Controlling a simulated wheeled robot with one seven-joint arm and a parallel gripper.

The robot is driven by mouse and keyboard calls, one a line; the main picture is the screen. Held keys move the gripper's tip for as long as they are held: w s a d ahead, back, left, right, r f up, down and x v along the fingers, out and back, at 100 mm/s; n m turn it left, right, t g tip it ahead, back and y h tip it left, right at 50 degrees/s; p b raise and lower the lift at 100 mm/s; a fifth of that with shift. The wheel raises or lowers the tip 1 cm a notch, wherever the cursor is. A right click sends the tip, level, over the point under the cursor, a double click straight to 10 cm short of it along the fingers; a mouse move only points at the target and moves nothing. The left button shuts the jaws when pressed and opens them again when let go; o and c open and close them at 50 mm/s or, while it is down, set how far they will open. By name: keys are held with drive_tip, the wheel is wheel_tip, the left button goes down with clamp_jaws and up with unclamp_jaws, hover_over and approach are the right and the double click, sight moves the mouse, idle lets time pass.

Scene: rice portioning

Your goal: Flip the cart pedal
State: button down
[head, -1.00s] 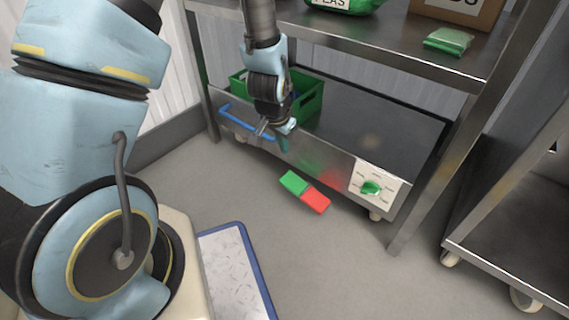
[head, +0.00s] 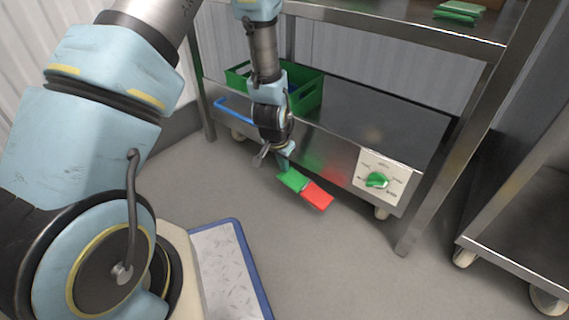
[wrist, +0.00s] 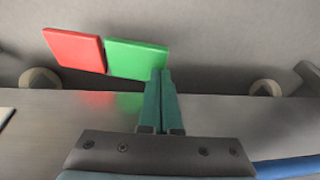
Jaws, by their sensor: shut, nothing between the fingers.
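The cart pedal is a two-part plate with a green half (head: 292,181) and a red half (head: 317,195), low at the front of the steel cart (head: 320,150). In the wrist view, the green half (wrist: 138,58) and the red half (wrist: 75,49) lie side by side. My gripper (head: 284,166) is shut and empty and points down at the green half. In the wrist view its closed teal fingertips (wrist: 160,74) overlap the near right edge of the green half; I cannot tell whether they touch it.
A steel shelf post (head: 440,165) stands at right, beside another wheeled cart (head: 520,240).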

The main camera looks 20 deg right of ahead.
idle(0.3)
drive_tip(key=shift+w+a+f+p, duration=0.15)
drive_tip(key=shift+w+a+p, duration=0.1)
drive_tip(key=shift+p, duration=0.35)
drive_tip(key=shift+w+a+f+p, duration=0.1)
drive_tip(key=shift+w+f+p, duration=0.15)
drive_tip(key=shift+f+p, duration=0.3)
drive_tip(key=shift+w+a+f+p, duration=0.1)
drive_tip(key=shift+w+f+p, duration=0.15)
drive_tip(key=shift+f, duration=0.4)
drive_tip(key=shift+w+a+f+p, duration=0.1)
drive_tip(key=shift+w+f+p, duration=0.1)
drive_tip(key=shift+f+p, duration=0.35)
drive_tip(key=w+a+r+p, duration=0.1)
drive_tip(key=a+r+p, duration=0.1)
drive_tip(key=r+p, duration=0.2)
drive_tip(key=w+a+r+p, duration=0.1)
drive_tip(key=r+p, duration=0.3)
drive_tip(key=r, duration=0.5)
drive_tip(key=shift+a, duration=0.75)
